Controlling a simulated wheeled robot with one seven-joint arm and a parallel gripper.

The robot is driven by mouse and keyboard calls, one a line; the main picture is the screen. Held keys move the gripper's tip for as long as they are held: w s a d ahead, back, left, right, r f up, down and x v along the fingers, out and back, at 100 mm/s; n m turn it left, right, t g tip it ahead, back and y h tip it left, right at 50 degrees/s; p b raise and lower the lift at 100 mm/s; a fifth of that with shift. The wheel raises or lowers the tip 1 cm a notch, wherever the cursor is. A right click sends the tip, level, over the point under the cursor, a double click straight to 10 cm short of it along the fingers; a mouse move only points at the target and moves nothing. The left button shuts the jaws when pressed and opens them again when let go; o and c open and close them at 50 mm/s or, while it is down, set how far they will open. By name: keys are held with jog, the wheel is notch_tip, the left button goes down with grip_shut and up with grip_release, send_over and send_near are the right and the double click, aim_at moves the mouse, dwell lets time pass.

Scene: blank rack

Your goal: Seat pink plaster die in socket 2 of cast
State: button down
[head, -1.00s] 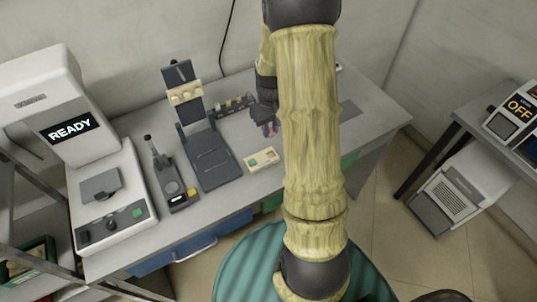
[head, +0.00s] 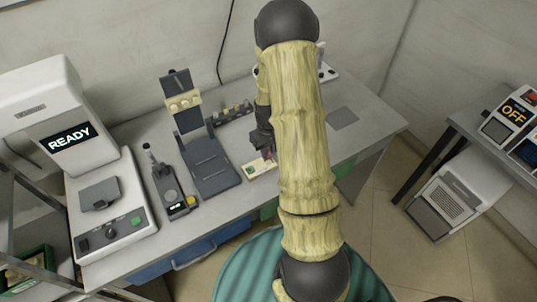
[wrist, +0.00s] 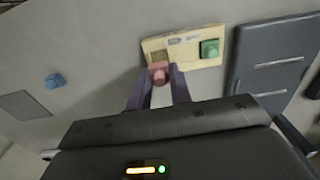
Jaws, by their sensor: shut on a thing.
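My gripper (head: 264,141) is shut on the pink plaster die (wrist: 158,70), between its two fingertips (wrist: 157,77) in the wrist view. The die also shows below the jaws in the head view (head: 268,154). The cast (wrist: 183,38) is a cream block on the bench; in the head view (head: 253,170) my gripper partly covers it. A green die (wrist: 210,48) sits in one socket of the cast. I cannot tell whether the die touches the cast.
A dark grey stand (head: 212,165) lies left of the cast. A blue piece (wrist: 57,80) and a grey pad (head: 342,118) are on the bench. A white READY machine (head: 110,205) stands at the left.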

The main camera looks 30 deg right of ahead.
aim_at(269, 155)
notch_tip(269, 155, down, 3)
jog(key=shift+r, duration=0.15)
jog(key=shift+s+a+f+b, duration=0.1)
jog(key=shift+s+f+b, duration=0.1)
jog(key=shift+f+b, duration=0.3)
jog(key=c, duration=1.3)
grip_release()
jog(key=shift+s+f, duration=0.1)
jog(key=shift+f, duration=0.1)
jog(key=shift+w+r+p, duration=0.2)
jog(key=shift+r+p, duration=0.55)
jog(key=shift+w+r+b, duration=0.2)
jog(key=shift+r+b, duration=0.1)
jog(key=shift+b, duration=0.05)
notch_tip(269, 155, up, 11)
jog(key=shift+s+r+b, duration=0.1)
jog(key=shift+r+b, duration=0.05)
jog(key=shift+b, duration=0.35)
